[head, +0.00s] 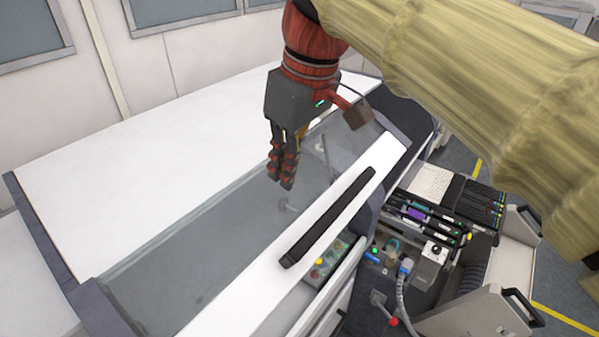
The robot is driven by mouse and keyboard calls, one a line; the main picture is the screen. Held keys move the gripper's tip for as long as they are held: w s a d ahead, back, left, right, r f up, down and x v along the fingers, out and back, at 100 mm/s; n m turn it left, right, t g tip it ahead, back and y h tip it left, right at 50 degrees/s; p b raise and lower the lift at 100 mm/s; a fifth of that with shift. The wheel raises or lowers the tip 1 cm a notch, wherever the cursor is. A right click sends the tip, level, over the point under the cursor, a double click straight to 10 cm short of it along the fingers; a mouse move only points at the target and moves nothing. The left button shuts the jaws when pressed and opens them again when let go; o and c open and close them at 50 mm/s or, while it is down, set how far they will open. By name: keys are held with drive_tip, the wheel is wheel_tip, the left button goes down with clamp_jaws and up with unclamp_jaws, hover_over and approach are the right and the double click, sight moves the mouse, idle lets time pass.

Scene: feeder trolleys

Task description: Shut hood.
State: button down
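The hood (225,308) is a large cover with a white front band, a clear grey window (190,268) and dark end pieces. A long black handle (328,218) runs along the white band. A strip with coloured buttons (327,264) shows below the band's edge; I cannot tell how wide the gap under the hood is. My gripper (280,178) points down over the window, left of and behind the handle, apart from the handle. Its two dark and red fingers look close together and hold nothing visible. Their inner gap is hard to see from this angle.
A feeder trolley (485,312) with grey side plates, cables and a red-knobbed lever (388,310) stands at the right, close to the hood's front. A white wall with windows (30,28) is behind. Grey floor with yellow lines shows at the far right.

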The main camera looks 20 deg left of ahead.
drive_tip(key=x, duration=0.8)
drive_tip(key=shift+p, duration=0.4)
drive_tip(key=d+f, duration=0.1)
drive_tip(key=s+d+f, duration=0.1)
drive_tip(key=d, duration=0.1)
drive_tip(key=shift+s+p, duration=0.15)
drive_tip(key=shift+p, duration=0.25)
drive_tip(key=shift+d+f, duration=0.1)
drive_tip(key=shift+f, duration=0.2)
